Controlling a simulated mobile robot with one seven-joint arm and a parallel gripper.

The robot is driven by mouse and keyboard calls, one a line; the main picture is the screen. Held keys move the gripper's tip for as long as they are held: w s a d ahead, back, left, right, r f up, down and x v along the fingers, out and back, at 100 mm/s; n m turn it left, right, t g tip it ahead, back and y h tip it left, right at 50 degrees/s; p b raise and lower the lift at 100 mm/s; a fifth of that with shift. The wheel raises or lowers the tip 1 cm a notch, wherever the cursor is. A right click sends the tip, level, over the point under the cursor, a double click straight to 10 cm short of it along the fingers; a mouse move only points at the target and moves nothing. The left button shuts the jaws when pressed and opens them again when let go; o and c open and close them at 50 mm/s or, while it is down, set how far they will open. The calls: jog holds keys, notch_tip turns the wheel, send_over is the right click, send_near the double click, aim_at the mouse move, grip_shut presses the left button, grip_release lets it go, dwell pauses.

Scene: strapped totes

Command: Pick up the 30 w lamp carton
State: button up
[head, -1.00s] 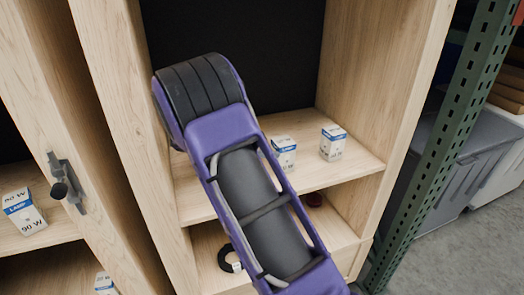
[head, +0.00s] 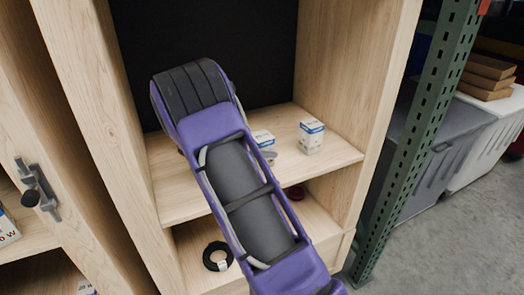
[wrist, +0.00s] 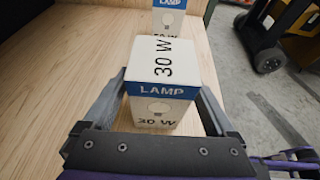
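The 30 w lamp carton (wrist: 162,75) is a white and blue box marked "LAMP" and "30 W". In the wrist view it stands on the wooden shelf between the two fingers of my gripper (wrist: 163,95). The fingers lie along its left and right sides. Slivers of shelf show between the fingers' near parts and the carton; contact at the tips is hidden. In the head view the carton (head: 263,138) is largely hidden behind my arm. A grey bit of my gripper (head: 269,157) shows just below it.
A second lamp carton (head: 311,136) stands to the right on the same shelf (head: 190,190); a similar one (wrist: 169,17) shows behind in the wrist view. A black ring (head: 217,256) and a dark red item (head: 295,193) lie below. The cabinet's right wall (head: 345,80) is close.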

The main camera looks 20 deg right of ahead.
jog(key=c, duration=1.2)
